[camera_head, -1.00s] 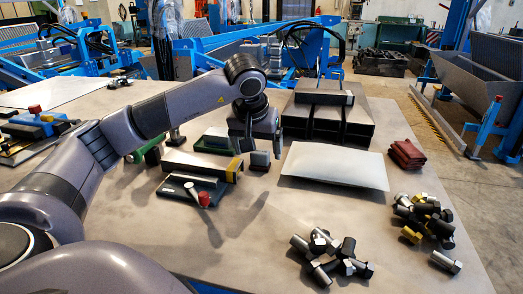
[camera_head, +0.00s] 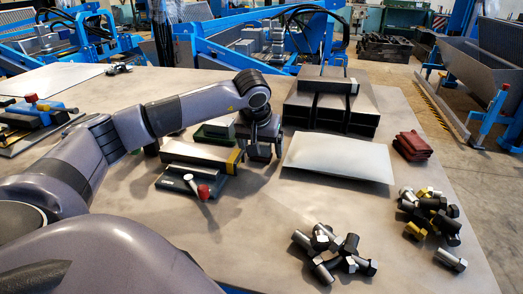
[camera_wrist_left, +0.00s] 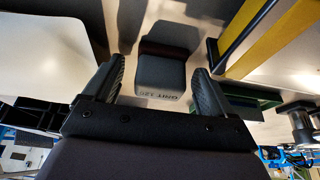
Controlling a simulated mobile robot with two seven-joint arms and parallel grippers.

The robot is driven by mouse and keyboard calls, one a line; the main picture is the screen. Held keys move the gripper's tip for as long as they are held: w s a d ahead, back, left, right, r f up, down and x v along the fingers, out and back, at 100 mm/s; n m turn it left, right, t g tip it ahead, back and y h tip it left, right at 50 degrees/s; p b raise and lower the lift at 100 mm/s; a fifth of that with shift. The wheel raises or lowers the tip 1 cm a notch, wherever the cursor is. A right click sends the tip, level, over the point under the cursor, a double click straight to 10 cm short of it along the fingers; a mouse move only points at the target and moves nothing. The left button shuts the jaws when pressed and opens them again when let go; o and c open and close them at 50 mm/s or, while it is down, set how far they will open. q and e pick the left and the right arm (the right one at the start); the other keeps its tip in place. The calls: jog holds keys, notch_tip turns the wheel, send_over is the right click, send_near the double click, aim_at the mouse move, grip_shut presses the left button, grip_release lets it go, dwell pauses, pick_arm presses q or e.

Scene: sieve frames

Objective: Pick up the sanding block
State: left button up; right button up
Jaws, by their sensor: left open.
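The sanding block (camera_head: 260,153) is a small dark grey block with a reddish-brown layer, standing on the workbench (camera_head: 255,235). In the left wrist view the block (camera_wrist_left: 160,76) shows "GRIT 120" lettering and lies between the two fingers of my left gripper (camera_wrist_left: 158,84). The fingers are open, with a visible gap on each side of the block. In the head view my left gripper (camera_head: 260,143) is pointed down at the block and partly hides it. My right gripper is not in view.
Left of the block is a vise-like fixture with a red-knobbed handle (camera_head: 203,191) and a yellow-ended bar (camera_head: 200,155). A pale metal sheet (camera_head: 338,158) lies to the right, with dark tubes (camera_head: 330,112) behind. Bolts (camera_head: 335,255) and a red cloth (camera_head: 412,146) lie further right.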

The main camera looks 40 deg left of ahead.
pick_arm(q)
jog(key=c, duration=1.2)
jog(key=shift+o, duration=0.2)
jog(key=shift+r, duration=0.1)
notch_tip(320, 180, up, 20)
jog(key=p, duration=0.1)
jog(key=o, duration=0.5)
jog(key=c, duration=0.4)
